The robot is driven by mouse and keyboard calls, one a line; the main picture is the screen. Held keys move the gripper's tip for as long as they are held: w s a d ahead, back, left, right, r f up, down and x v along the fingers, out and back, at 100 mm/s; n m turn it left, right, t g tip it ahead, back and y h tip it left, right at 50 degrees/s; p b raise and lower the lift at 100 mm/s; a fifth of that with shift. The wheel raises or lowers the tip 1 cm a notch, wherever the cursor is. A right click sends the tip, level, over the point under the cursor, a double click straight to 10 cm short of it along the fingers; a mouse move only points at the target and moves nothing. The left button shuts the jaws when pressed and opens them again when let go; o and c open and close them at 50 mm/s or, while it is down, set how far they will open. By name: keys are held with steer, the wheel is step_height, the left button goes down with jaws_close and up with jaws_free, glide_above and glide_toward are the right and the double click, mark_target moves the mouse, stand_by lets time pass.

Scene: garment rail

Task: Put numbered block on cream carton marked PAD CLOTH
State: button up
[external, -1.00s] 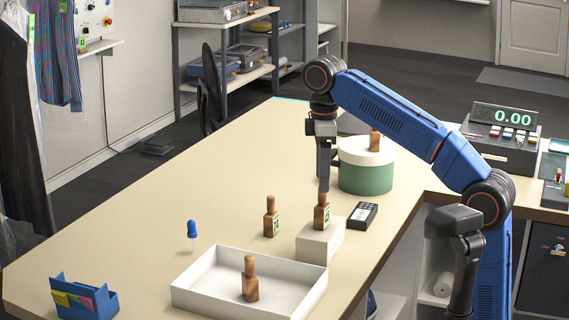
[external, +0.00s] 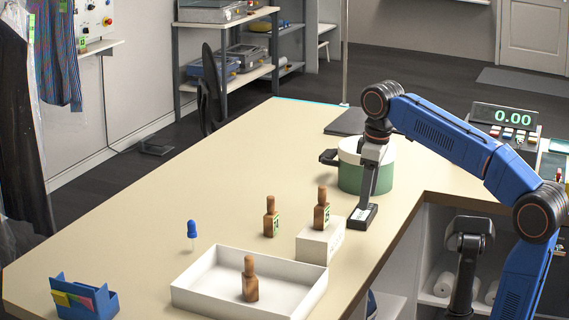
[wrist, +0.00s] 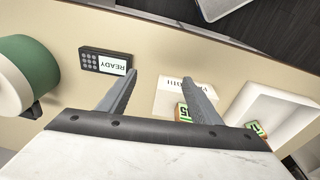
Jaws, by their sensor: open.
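A brown wooden block (external: 321,212) with a green number label stands upright on the cream carton (external: 314,248). In the wrist view the carton (wrist: 170,102) shows partly hidden lettering, and the block's green label (wrist: 183,113) is partly behind my right finger. A similar block (external: 270,218) stands on the counter left of the carton. Another (external: 250,282) stands in the white tray (external: 190,292). My gripper (wrist: 160,80) is open and empty. In the external view it is right of the carton, apart from it, over the small black device.
The black device (wrist: 106,61) reads READY. A green round box with a white lid (external: 350,178) stands behind my gripper, its top partly hidden. A blue pin-like object (external: 192,230) and blue holder (external: 85,298) are at left. The counter's far left is clear.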

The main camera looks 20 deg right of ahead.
steer(key=s+d+f+m+t, duration=0.1)
steer(key=s+d+f+m, duration=0.2)
steer(key=f, duration=0.7)
steer(key=s+d+f+m+t, duration=0.1)
steer(key=s+d+f+m, duration=0.2)
steer(key=s+d+f, duration=0.5)
steer(key=s+d+f+m+t, duration=0.1)
steer(key=s+d+f+m, duration=0.3)
steer(key=d+f, duration=0.5)
step_height(320, 180, down, 5)
steer(key=shift+s+t+h, duration=0.3)
steer(key=shift+s, duration=0.65)
